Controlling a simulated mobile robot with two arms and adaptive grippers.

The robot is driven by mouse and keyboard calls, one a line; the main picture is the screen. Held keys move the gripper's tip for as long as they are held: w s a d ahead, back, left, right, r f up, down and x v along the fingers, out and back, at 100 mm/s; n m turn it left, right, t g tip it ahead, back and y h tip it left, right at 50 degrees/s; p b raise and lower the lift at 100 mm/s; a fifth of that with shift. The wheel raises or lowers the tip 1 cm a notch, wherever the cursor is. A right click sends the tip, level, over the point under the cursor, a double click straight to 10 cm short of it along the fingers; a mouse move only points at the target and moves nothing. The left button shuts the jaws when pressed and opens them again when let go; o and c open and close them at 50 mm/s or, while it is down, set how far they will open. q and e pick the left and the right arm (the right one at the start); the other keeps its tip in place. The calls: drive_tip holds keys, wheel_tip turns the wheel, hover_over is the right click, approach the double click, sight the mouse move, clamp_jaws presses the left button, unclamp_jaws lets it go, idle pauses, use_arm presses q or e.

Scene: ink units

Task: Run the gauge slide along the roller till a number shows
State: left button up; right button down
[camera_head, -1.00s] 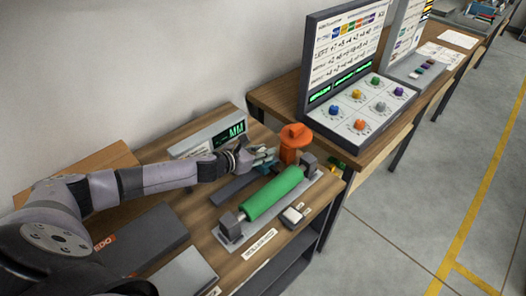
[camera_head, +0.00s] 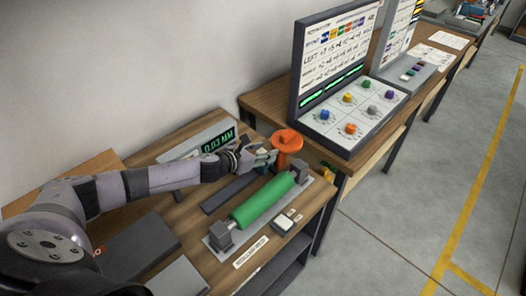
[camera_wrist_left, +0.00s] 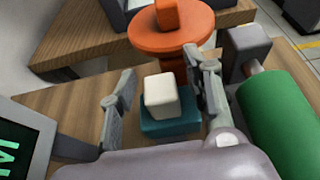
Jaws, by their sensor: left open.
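The gauge slide, a teal block (camera_wrist_left: 170,128) with a pale knob (camera_wrist_left: 160,96) on top, shows in the left wrist view. My left gripper (camera_wrist_left: 160,72) is open with one finger on each side of the knob, with gaps visible. In the head view the left gripper (camera_head: 268,158) hangs over the dark rail (camera_head: 226,193) near its far end and hides the slide. The green roller (camera_head: 263,201) lies between two grey end blocks, to the right of the gripper. The gauge display (camera_head: 219,141) reads 0.03 MM in green. My right gripper is not in view.
An orange round-topped post (camera_head: 287,143) stands just beyond the gripper. A small grey-white box (camera_head: 285,222) and a label (camera_head: 251,252) lie at the bench's front. A panel with coloured knobs (camera_head: 350,115) stands on the bench beyond. Grey floor is open at right.

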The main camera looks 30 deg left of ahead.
use_arm(q)
drive_tip(key=shift+s, duration=0.1)
drive_tip(key=shift+s+a, duration=0.25)
drive_tip(key=shift+s, duration=0.05)
drive_tip(key=v, duration=1.1)
drive_tip(key=shift+r, duration=0.2)
drive_tip(key=shift+s+f, duration=0.1)
drive_tip(key=shift+s, duration=0.05)
